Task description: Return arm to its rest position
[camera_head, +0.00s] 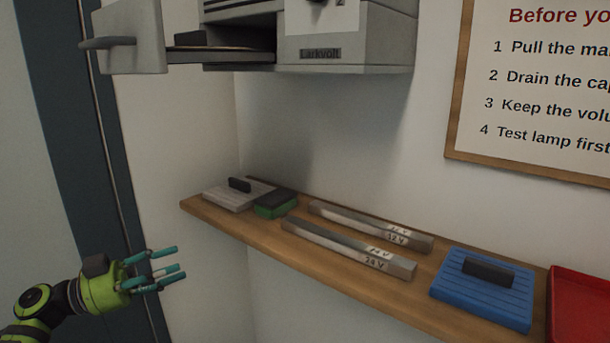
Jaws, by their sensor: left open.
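My left gripper (172,269) shows at the lower left, at the end of a green and black arm. Its teal fingers are apart and hold nothing. It is in front of the wall, to the left of the wooden shelf (235,229) and below its left end, touching nothing that I can see. My right gripper is not in view.
A grey Larkvolt unit (345,55) with its drawer front (130,37) pulled out hangs above. The shelf holds a grey block (222,197), a green block (275,206), bars marked 12 V (350,220) and 24 V (335,246), a blue block (480,295) and a red tray (577,279).

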